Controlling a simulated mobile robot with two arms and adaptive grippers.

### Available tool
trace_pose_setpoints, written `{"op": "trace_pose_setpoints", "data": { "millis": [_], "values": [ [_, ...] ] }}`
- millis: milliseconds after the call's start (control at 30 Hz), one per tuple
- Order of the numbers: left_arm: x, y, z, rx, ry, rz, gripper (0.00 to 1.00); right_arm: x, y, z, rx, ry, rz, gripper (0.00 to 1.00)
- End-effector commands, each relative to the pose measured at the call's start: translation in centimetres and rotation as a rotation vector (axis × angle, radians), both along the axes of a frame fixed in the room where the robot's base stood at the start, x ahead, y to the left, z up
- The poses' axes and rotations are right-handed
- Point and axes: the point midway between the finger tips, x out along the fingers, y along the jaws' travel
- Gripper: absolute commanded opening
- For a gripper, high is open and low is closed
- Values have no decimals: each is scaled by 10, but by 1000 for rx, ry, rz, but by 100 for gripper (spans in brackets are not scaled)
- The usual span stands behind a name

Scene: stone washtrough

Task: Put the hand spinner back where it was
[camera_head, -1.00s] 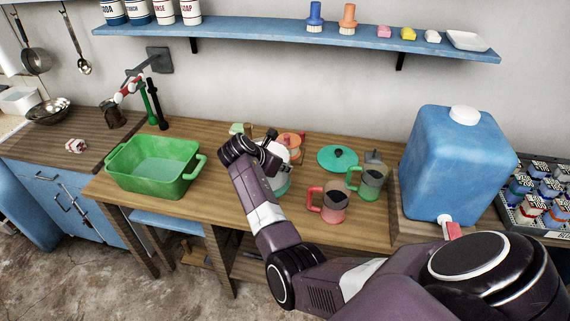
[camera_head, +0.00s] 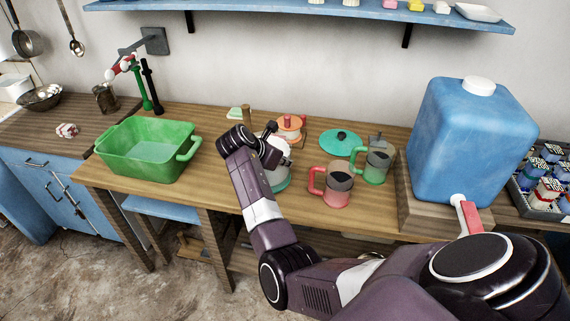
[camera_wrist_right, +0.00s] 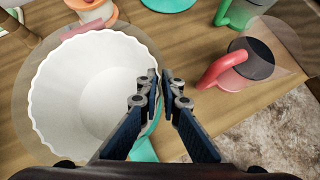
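The hand spinner looks to be the pot (camera_head: 279,180) with a white inner basket and teal lower part. It is partly hidden behind my right gripper (camera_head: 273,146) in the head view. In the right wrist view, the scalloped white basket (camera_wrist_right: 90,90) is open on top, empty, and ringed by a clear wall. My right gripper (camera_wrist_right: 161,88) is at its right rim, fingers close together around the teal handle (camera_wrist_right: 145,150). Whether its base touches the table cannot be told. A teal lid (camera_head: 341,139) with a dark knob lies behind it to the right. My left gripper is out of view.
A red mug (camera_head: 337,187) and a green mug (camera_head: 376,165) stand close to the right of the pot. An orange-topped container (camera_head: 290,125) is just behind it. A green basin (camera_head: 148,150) is left, a blue water tank (camera_head: 470,140) right. Bare wood lies between basin and pot.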

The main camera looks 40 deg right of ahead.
Motion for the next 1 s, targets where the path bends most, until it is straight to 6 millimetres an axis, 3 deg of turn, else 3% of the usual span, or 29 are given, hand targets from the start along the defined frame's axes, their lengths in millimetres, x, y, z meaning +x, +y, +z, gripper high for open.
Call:
{"op": "trace_pose_setpoints", "data": {
  "millis": [100,1000],
  "values": [
    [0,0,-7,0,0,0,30,1,0,-3,-2,-5,0,0],
    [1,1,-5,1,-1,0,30,1,0,-11,-2,-3,1,0]
  ]
}}
